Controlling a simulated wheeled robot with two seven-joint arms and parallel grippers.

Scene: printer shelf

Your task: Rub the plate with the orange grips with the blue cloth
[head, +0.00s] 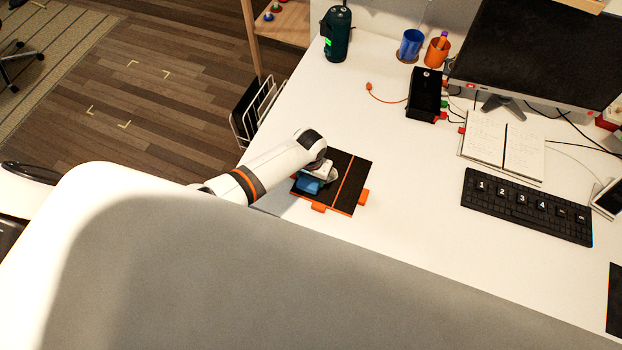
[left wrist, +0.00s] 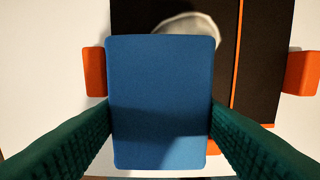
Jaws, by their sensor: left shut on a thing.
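The plate (head: 348,193) is a dark slab with orange grips at its edges and an orange stripe, lying near the front left of the white desk. In the left wrist view the plate (left wrist: 262,60) shows orange grips at left and right. My left gripper (head: 318,180) is over the plate, shut on the blue cloth (head: 308,185), which looks like a folded pad. In the left wrist view the cloth (left wrist: 160,90) fills the middle between the green fingers. A pale round patch (left wrist: 190,27) shows on the plate, partly hidden by the cloth. Whether cloth and plate touch cannot be told. My right gripper is not in view.
A keyboard (head: 527,206), an open notebook (head: 502,145) and a monitor (head: 540,50) are to the right. A black box (head: 425,95), blue cup (head: 411,44), orange cup (head: 436,52) and dark green bottle (head: 336,34) stand at the back. The desk between plate and keyboard is clear.

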